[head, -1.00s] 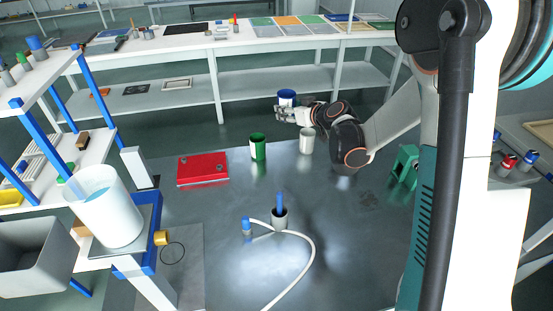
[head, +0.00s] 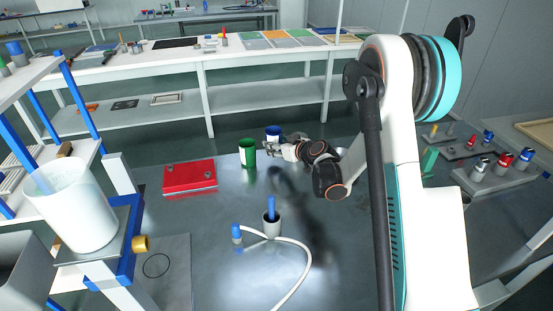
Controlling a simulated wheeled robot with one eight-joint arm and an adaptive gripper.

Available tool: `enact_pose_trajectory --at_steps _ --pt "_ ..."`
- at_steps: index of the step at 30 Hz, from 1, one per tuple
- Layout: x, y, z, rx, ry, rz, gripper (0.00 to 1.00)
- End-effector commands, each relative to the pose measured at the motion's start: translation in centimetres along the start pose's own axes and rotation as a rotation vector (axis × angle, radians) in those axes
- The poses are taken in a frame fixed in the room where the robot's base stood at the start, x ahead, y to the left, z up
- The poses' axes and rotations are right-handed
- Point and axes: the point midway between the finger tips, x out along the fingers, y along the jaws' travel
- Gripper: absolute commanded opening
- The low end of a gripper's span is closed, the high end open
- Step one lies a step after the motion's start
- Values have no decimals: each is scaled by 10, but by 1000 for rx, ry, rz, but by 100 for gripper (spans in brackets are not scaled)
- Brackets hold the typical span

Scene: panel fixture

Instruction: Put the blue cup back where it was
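The blue cup (head: 273,132) is upright at the far side of the dark metal table, just right of and behind the green cup (head: 247,153). My gripper (head: 272,146) is at the blue cup, its fingers across the cup's lower part. It appears shut on the cup, and the fingers hide the cup's base. I cannot tell whether the cup touches the table. My arm reaches in from the right. No marked spot for the cup shows.
A red case (head: 190,177) lies left of the green cup. A grey holder (head: 271,226) with a blue-handled tool and a white hose (head: 303,258) occupy the front middle. A white bucket (head: 75,212) stands at left. The table is clear between case and holder.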

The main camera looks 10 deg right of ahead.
Motion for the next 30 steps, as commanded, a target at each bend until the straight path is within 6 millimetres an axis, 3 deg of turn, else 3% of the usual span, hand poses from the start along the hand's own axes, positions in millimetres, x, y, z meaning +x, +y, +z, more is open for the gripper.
enact_pose_trajectory --at_steps 12,23,24,26,30 --pt "17 0 41 0 0 0 13" --pt "18 0 43 0 0 0 13" --pt "18 0 43 0 0 0 49" --pt "18 0 43 0 0 0 63" --pt "18 0 43 0 0 0 65"
